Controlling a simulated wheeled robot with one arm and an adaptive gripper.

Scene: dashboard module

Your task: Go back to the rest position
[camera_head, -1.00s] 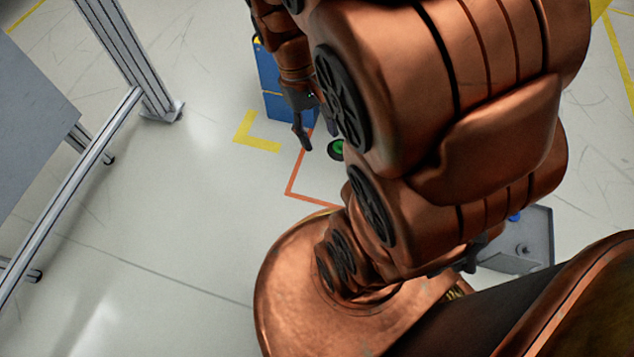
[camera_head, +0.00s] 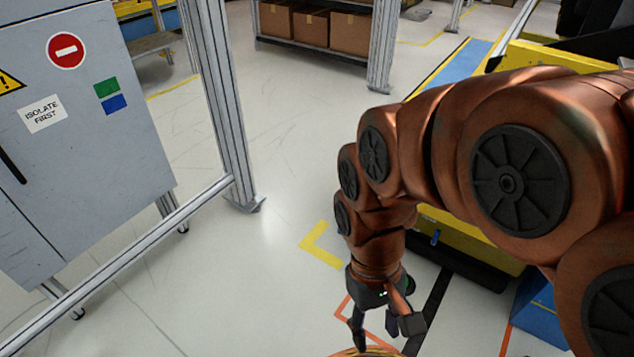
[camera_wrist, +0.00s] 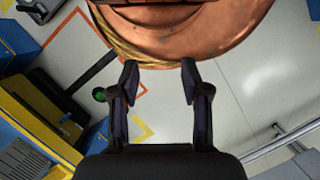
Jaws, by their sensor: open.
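My gripper (camera_head: 382,335) hangs from the copper arm at the lower middle of the head view, pointing down. Its fingers are apart with nothing between them. In the wrist view, my gripper (camera_wrist: 160,85) shows two dark fingers spread apart. Beyond the fingertips is a copper part of my own body. Part of the gripper's lower end is close to the bottom edge of the head view.
A grey cabinet (camera_head: 85,130) and a metal frame post (camera_head: 225,110) stand at the left. Yellow machinery (camera_head: 465,250) lies behind the arm at right. Cardboard boxes (camera_head: 350,32) sit on a far shelf. The floor (camera_head: 270,270) between cabinet and arm is clear.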

